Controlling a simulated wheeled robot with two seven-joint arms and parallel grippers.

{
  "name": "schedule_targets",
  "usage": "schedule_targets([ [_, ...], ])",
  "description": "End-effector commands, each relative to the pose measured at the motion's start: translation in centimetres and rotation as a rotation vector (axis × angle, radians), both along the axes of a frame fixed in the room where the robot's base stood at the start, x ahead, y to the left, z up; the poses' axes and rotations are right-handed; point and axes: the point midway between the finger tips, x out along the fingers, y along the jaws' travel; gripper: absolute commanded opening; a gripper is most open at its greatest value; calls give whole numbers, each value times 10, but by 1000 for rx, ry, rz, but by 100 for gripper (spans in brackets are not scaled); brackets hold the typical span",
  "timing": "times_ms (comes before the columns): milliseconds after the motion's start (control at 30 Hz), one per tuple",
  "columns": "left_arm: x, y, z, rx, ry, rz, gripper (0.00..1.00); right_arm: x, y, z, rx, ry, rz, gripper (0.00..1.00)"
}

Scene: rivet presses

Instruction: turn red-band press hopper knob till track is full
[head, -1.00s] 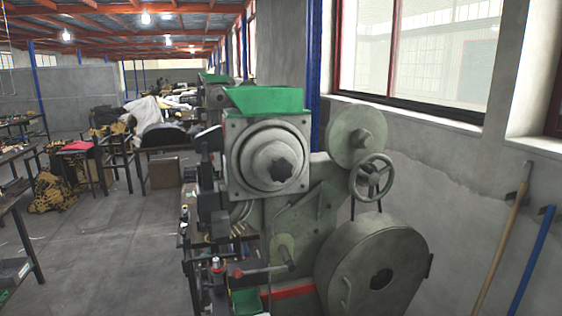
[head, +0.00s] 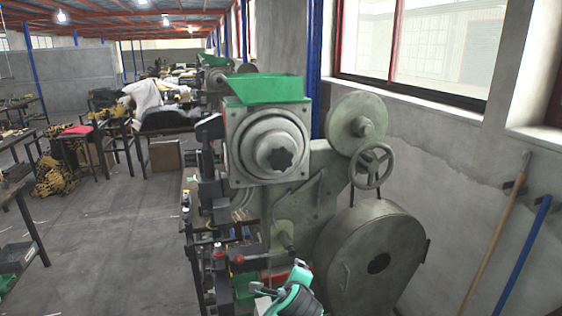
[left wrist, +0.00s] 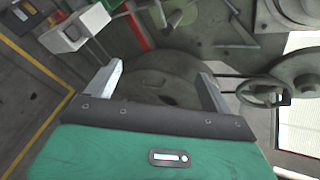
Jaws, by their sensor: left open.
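The near press (head: 300,215) has a green hopper (head: 265,88) on top. Below it, a round grey housing carries a dark star-shaped knob (head: 282,160). A red band (head: 273,278) shows at the press's base, partly covered by a teal part of my arm at the bottom. In the left wrist view, my left gripper (left wrist: 160,78) is open and empty, its two fingers apart in front of the large round wheel cover. It is low and well away from the knob. The track's fill cannot be made out. My right gripper is not in view.
The large wheel cover (head: 385,245) and a spoked handwheel (head: 372,166) stand at the press's right. A red-knobbed lever (head: 238,260) sticks out low at the front. Wooden and blue poles lean on the right wall.

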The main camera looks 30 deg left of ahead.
Motion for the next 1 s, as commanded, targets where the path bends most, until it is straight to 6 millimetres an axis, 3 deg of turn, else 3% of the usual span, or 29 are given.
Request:
schedule_targets([
  [33,21,7,26,104,-4,-23,85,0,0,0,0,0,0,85],
  [200,75,32,109,475,46,-63,85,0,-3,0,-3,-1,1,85],
  [400,109,53,193,797,136,-45,85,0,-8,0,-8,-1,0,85],
  [500,116,59,218,887,170,-29,85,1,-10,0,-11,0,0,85],
  [767,128,73,237,950,204,-17,85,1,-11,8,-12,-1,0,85],
  [1000,158,110,239,948,205,-18,85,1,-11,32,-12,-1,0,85],
])
